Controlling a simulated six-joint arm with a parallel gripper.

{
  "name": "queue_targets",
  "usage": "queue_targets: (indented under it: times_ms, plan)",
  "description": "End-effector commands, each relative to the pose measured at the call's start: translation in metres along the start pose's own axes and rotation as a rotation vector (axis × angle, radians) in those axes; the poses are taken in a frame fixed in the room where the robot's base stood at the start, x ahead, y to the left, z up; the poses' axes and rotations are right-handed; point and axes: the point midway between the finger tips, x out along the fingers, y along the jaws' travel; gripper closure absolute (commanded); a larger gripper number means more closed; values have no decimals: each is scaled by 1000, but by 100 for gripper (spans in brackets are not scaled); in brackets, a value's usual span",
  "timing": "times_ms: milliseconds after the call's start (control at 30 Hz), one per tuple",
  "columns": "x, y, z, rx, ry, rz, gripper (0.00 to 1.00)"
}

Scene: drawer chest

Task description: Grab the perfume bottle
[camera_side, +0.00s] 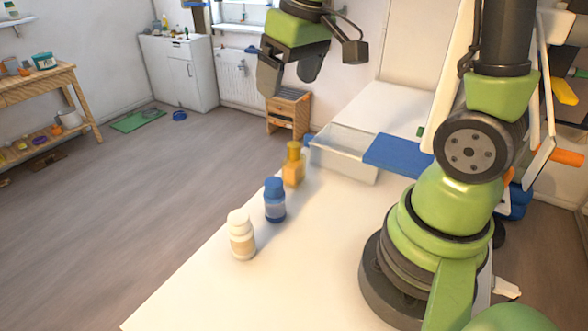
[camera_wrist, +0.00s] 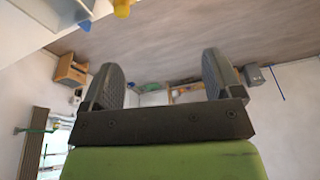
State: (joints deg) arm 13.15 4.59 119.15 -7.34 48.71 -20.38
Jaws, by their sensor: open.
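The perfume bottle, an amber bottle with a yellow cap (camera_side: 293,170), appears to stand upright near the left edge of the white table, beside the clear bin. In the wrist view a yellow object (camera_wrist: 122,8), probably its cap, is cut off at the top edge. My gripper (camera_side: 289,76) is above the table and apart from the bottle, which shows below it in the side view. Its two dark fingers are spread with nothing between them, as the wrist view (camera_wrist: 160,65) also shows.
A blue bottle (camera_side: 274,201) and a white bottle (camera_side: 240,236) stand in line nearer the camera along the table edge. A clear bin (camera_side: 343,157) and a blue panel (camera_side: 398,153) are right of the amber bottle. The table front (camera_side: 240,300) is clear.

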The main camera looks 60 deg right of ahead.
Motion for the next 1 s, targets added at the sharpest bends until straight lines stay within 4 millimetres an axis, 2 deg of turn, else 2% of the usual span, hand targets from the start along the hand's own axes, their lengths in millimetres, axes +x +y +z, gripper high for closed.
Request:
queue_targets:
  times_ms: [33,100,300,467,700,1000]
  plan:
    - [19,11,-7,-16,-49,12,15]
    - [43,26,-14,-51,-104,24,15]
    - [99,58,-18,-126,-220,29,15]
    - [120,68,-15,-153,-258,26,15]
    - [154,70,-6,-157,-265,24,15]
    - [181,73,6,-155,-266,24,15]
